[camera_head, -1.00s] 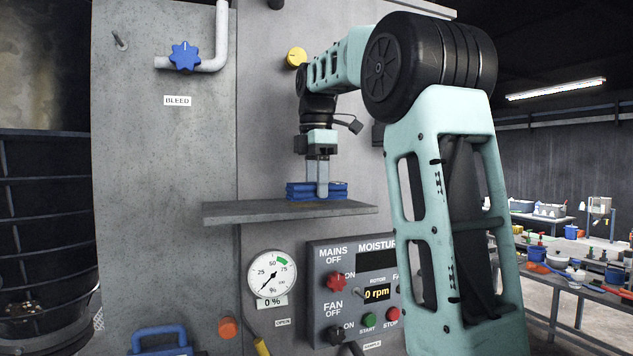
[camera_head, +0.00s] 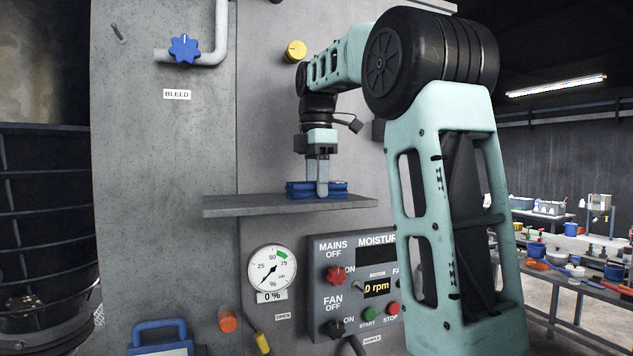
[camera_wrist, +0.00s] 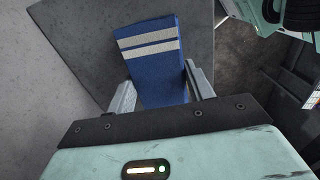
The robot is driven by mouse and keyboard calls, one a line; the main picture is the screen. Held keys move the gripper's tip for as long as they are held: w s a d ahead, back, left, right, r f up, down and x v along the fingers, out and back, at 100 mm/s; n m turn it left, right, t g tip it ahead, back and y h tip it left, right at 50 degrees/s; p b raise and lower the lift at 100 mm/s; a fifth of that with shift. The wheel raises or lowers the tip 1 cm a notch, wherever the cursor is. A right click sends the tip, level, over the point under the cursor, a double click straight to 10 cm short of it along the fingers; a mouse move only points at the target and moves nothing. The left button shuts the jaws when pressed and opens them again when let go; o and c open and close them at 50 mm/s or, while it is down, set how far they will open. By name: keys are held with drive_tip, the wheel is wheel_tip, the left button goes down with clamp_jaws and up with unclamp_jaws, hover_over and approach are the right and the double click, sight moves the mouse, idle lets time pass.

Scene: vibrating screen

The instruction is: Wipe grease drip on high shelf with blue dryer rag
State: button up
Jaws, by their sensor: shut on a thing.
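The blue rag (camera_head: 335,188) is a folded cloth on the grey high shelf (camera_head: 240,206), which juts from the machine's wall. In the wrist view the rag (camera_wrist: 150,85) shows two pale stripes and sits between the two fingers. My gripper (camera_head: 318,190) points straight down and is shut on the rag, at the level of the shelf top. In the wrist view the bare shelf (camera_wrist: 90,40) spreads around the rag. I cannot make out a grease drip in either view; the rag and fingers hide part of the shelf.
Below the shelf are a round gauge (camera_head: 272,273) and a control panel (camera_head: 360,285) with knobs and buttons. A yellow knob (camera_head: 296,51) sits above, near my arm. A blue valve knob (camera_head: 184,48) is at upper left. The shelf's left part is clear.

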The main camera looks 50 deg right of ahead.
sight(296, 183)
drive_tip(key=o, duration=0.6)
drive_tip(key=shift+r+p, duration=0.35)
drive_tip(key=shift+p, duration=0.2)
drive_tip(key=c, duration=0.7)
drive_tip(key=shift+o, duration=0.2)
drive_tip(key=shift+w+a+f, duration=0.1)
drive_tip(key=shift+w+a, duration=0.3)
drive_tip(key=shift+a, duration=0.25)
drive_tip(key=shift+w+a, duration=0.35)
drive_tip(key=shift+a, duration=0.3)
drive_tip(key=shift+w+a+f, duration=0.1)
drive_tip(key=shift+w+a, duration=0.3)
drive_tip(key=shift+a, duration=0.25)
drive_tip(key=shift+s+d+r+p, duration=0.1)
drive_tip(key=shift+s+d+p, duration=0.15)
drive_tip(key=shift+s+d, duration=0.25)
drive_tip(key=shift+s+d+p, duration=0.2)
drive_tip(key=shift+s+d, duration=0.05)
drive_tip(key=shift+d, duration=0.5)
drive_tip(key=shift+s+d+r+p, duration=0.1)
drive_tip(key=shift+s+d+p, duration=0.15)
drive_tip(key=shift+s+d, duration=0.25)
drive_tip(key=shift+w+d, duration=0.1)
